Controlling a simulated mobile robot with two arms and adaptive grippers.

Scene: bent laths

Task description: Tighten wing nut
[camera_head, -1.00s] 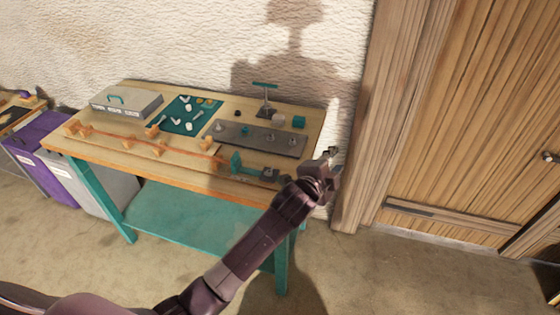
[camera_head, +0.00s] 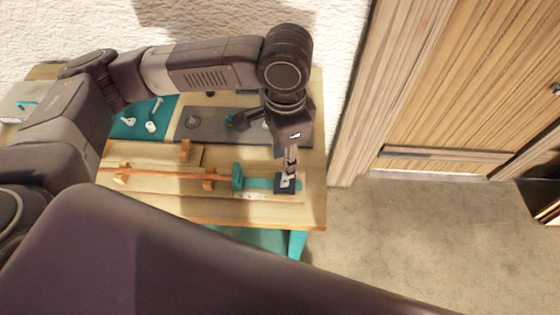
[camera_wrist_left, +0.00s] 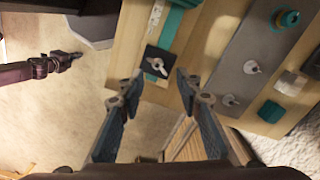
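The wing nut (camera_wrist_left: 156,67) is a small pale metal piece on a dark square block (camera_wrist_left: 158,60) in the left wrist view. In the head view the dark block (camera_head: 281,190) is at the bench's front right, by the teal clamp (camera_head: 237,178); my fingers partly hide the nut there. My left gripper (camera_head: 289,168) points down over the block. In the wrist view its two fingers (camera_wrist_left: 155,92) stand apart with nothing between them, and the nut shows just beyond the tips, apart from them. My right gripper (camera_wrist_left: 65,61) shows small and empty at the wrist view's left; its opening is unclear.
A grey plate (camera_head: 205,124) with knobs lies behind the block, near my left forearm. A thin orange lath (camera_head: 155,175) runs left from the clamp through wooden blocks (camera_head: 209,181). The teal mat (camera_head: 168,106) holds small parts. Free floor (camera_head: 400,230) lies right of the bench.

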